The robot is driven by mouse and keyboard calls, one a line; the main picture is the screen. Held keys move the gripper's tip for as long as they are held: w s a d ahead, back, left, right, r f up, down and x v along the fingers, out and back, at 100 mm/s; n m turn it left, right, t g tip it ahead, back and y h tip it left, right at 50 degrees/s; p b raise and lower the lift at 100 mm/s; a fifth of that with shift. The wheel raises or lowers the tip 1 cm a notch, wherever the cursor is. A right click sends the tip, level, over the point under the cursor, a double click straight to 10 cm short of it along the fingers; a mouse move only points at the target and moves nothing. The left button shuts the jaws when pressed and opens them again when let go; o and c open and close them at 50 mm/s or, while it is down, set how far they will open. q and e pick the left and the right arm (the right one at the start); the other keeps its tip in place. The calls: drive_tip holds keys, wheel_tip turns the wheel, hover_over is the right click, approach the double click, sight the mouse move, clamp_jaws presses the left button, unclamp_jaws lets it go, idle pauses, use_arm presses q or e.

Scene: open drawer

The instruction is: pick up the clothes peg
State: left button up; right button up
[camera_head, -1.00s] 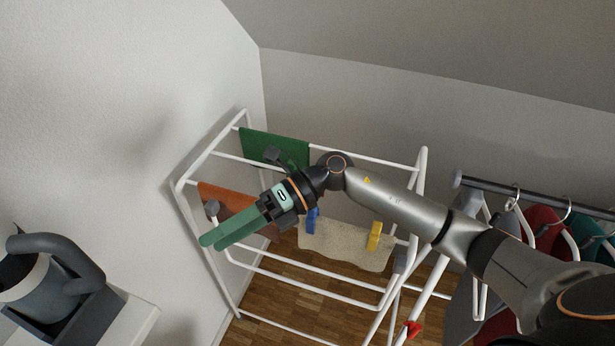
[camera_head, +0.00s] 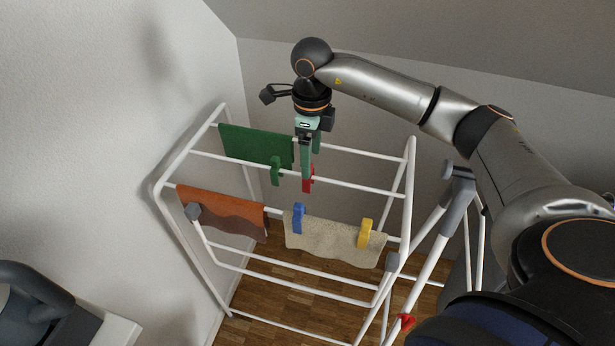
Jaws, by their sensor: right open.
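My right gripper (camera_head: 311,164) is open, its green fingers pointing down over the back bars of a white drying rack (camera_head: 408,190). A red clothes peg (camera_head: 309,181) on a rack bar shows right at the fingertips, partly covered by one finger. I cannot tell whether it lies between the fingers. A green peg (camera_head: 276,172) sits to its left, near the green cloth's lower edge. A blue peg (camera_head: 298,217) and a yellow peg (camera_head: 365,234) are clipped on the beige cloth (camera_head: 325,243). My left gripper is not in view.
A green cloth (camera_head: 255,147) and an orange-brown cloth (camera_head: 220,214) hang on the rack. A small red item (camera_head: 405,321) is on the lower right of the rack. Walls stand close at the left and back. A dark grey object (camera_head: 40,300) stands at the lower left.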

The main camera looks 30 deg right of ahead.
drive_tip(key=f, duration=0.6)
drive_tip(key=shift+w+a+f+p, duration=0.15)
drive_tip(key=shift+w+f+p, duration=0.05)
drive_tip(key=shift+f+p, duration=0.2)
clamp_jaws()
idle(0.4)
